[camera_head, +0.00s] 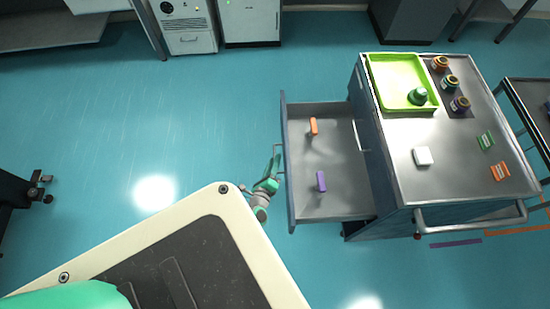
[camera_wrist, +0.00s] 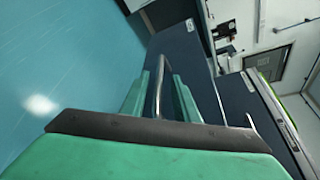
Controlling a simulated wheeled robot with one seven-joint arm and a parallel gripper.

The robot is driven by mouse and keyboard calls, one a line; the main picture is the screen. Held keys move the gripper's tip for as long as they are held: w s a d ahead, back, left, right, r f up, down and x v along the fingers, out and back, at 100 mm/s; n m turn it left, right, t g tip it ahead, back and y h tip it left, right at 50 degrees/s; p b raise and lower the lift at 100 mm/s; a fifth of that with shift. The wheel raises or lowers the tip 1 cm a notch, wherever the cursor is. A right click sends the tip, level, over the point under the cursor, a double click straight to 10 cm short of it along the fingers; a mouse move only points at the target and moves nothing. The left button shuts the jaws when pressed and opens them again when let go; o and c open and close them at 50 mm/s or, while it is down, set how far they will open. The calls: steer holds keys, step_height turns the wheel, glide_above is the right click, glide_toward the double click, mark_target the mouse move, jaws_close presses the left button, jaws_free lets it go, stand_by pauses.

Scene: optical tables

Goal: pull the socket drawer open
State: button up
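The socket drawer (camera_head: 340,128) of the grey cabinet (camera_head: 398,160) is pulled well out to the left, showing its inside. An orange piece (camera_head: 313,127) and a purple piece (camera_head: 321,181) stand in it. Its bar handle (camera_head: 279,147) is on the drawer front. My gripper (camera_head: 275,163) is at this handle, just outside the drawer front. In the wrist view the handle (camera_wrist: 158,88) passes between the two green fingers of my gripper (camera_wrist: 162,75). Gaps show between the bar and the fingers, so my gripper appears open around it.
Another cart (camera_head: 530,105) stands at the right. Open blue floor (camera_head: 150,110) lies left of the drawer. Grey equipment lines the back.

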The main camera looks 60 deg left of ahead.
steer(key=v, duration=0.8)
steer(key=shift+d, duration=0.2)
steer(key=shift+s, duration=0.1)
